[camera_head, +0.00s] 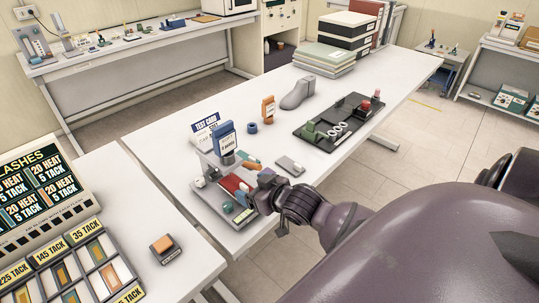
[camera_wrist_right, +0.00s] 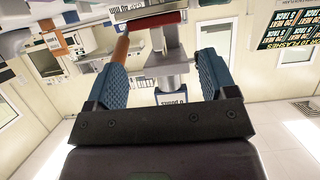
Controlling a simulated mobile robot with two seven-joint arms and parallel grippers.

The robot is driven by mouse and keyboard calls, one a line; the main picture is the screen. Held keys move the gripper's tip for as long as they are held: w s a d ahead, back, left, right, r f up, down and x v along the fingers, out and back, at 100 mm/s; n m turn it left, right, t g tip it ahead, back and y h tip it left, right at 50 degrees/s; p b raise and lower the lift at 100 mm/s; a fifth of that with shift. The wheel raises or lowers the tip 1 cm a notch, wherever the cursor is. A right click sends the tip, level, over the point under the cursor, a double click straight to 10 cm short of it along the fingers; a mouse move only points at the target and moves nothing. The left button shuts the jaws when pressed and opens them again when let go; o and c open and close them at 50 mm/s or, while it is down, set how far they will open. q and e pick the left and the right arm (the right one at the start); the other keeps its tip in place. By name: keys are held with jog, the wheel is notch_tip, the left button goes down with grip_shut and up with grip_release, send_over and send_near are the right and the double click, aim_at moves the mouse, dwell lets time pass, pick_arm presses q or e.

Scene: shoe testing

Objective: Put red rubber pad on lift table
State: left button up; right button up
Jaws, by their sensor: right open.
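A flat red pad (camera_head: 231,183) lies on the grey test fixture (camera_head: 225,213) near the front edge of the long white table. In the right wrist view, which appears upside down, a red edge (camera_wrist_right: 152,22) shows just beyond the fingertips. My right gripper (camera_head: 257,190) is at the right side of the fixture, close beside the pad. Its two blue fingers (camera_wrist_right: 160,72) are spread apart with nothing clearly held between them. I cannot tell which part of the fixture is the lift table. My left gripper is not in view.
A blue upright block (camera_head: 226,139), an orange tag (camera_head: 268,108), a grey shoe form (camera_head: 297,94) and a black tray (camera_head: 338,122) stand farther back. A small grey block (camera_head: 290,166) lies right of the fixture. A sample rack (camera_head: 88,262) is at the lower left.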

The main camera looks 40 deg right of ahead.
jog(key=a+v, duration=0.1)
jog(key=v, duration=0.6)
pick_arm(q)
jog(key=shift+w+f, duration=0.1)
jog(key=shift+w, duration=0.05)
pick_arm(e)
jog(key=s+a+f+g, duration=0.1)
jog(key=s+f, duration=0.3)
jog(key=f, duration=0.5)
jog(key=s+a+f+g+h, duration=0.1)
jog(key=s+a+f, duration=0.2)
jog(key=f, duration=0.6)
jog(key=shift+s, duration=1.25)
pick_arm(q)
jog(key=shift+b, duration=0.3)
pick_arm(e)
jog(key=shift+a+f, duration=0.15)
pick_arm(q)
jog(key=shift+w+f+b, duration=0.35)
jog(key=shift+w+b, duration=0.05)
jog(key=shift+b, duration=0.55)
pick_arm(e)
jog(key=shift+w+f, duration=0.35)
jog(key=shift+f, duration=0.1)
